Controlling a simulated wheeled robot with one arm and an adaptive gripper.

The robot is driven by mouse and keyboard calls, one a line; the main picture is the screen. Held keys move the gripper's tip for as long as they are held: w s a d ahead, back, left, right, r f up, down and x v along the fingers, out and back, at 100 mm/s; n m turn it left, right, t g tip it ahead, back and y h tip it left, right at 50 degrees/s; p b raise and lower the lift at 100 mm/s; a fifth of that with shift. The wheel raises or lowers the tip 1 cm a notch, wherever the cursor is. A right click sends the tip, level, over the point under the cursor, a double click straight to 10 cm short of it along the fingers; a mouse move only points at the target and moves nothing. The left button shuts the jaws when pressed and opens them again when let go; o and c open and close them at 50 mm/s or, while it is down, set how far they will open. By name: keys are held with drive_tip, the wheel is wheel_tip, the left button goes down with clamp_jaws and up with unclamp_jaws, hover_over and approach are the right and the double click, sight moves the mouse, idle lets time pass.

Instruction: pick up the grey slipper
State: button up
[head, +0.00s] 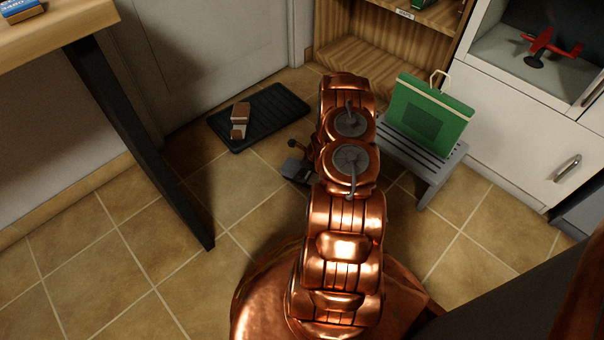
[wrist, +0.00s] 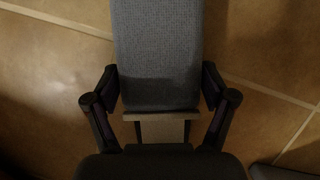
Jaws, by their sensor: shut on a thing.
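The grey slipper (wrist: 158,45) fills the middle of the wrist view, with a woven grey upper and a tan inner sole showing below it. My gripper (wrist: 160,84) is shut on it, one finger against each side. Tile floor shows behind the slipper; its height above the floor is hard to tell. In the head view a small grey part of the slipper (head: 297,170) shows left of my arm, which hides the rest and most of my gripper.
A brown slipper (head: 240,114) lies on a dark mat (head: 262,132) by the door. A grey slatted stool (head: 436,172) with a green case (head: 428,110) stands right of my arm. A table leg (head: 150,150) is at left. White cabinets line the right; tiles at lower left are clear.

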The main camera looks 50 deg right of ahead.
drive_tip(key=shift+c, duration=1.2)
drive_tip(key=shift+r, duration=0.1)
